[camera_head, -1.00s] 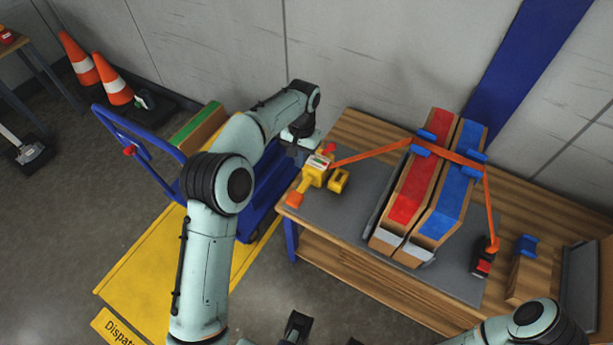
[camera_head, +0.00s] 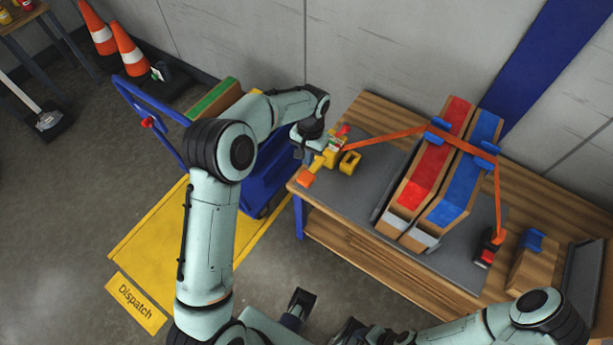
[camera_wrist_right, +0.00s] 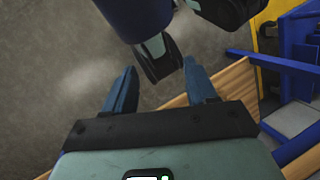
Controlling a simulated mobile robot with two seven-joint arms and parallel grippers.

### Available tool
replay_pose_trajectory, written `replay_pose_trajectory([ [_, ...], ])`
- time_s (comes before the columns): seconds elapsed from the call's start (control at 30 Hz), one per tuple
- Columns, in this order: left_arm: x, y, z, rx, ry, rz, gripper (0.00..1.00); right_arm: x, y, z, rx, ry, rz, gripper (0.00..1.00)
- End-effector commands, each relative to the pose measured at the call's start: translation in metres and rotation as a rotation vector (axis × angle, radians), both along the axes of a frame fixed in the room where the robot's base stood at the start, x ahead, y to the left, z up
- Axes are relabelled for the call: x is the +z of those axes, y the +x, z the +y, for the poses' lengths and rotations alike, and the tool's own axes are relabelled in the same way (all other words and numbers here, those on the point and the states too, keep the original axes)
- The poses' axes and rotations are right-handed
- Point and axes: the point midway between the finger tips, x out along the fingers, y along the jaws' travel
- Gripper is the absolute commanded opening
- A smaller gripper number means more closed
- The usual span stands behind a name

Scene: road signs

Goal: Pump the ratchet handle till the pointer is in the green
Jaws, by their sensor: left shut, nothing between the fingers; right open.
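The ratchet has a yellow body (camera_head: 331,157) and an orange-tipped handle (camera_head: 306,178). It lies at the left end of the grey mat on the bench, with the orange strap (camera_head: 388,137) running from it. A small red and green patch (camera_head: 339,136) shows at its far end; a pointer is too small to read. My left gripper (camera_head: 300,152) is shut and empty, close beside the ratchet's left side; contact is unclear. The strap crosses a red-topped case (camera_head: 425,170) and a blue-topped case (camera_head: 462,182). My right gripper (camera_wrist_right: 160,88) is open and empty.
The wooden bench (camera_head: 365,262) stands against the wall. A red-black buckle (camera_head: 488,248) holds the strap's right end. A blue trolley (camera_head: 262,185) stands left of the bench over a yellow floor area (camera_head: 150,232). Cones (camera_head: 130,50) stand at the back left.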

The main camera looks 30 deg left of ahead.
Motion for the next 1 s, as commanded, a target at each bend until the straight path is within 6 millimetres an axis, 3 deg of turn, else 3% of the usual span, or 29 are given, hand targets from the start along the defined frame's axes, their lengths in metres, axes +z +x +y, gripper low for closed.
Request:
replay_pose_trajectory([
  [0.5,-0.061,-0.006,0.000,0.000,0.000,0.002,0.00,-0.041,0.012,0.000,-0.012,-0.009,-0.052,0.57],
  [1.0,-0.066,-0.007,0.000,0.000,0.000,0.001,0.00,-0.043,0.015,0.000,-0.013,-0.009,-0.061,0.57],
])
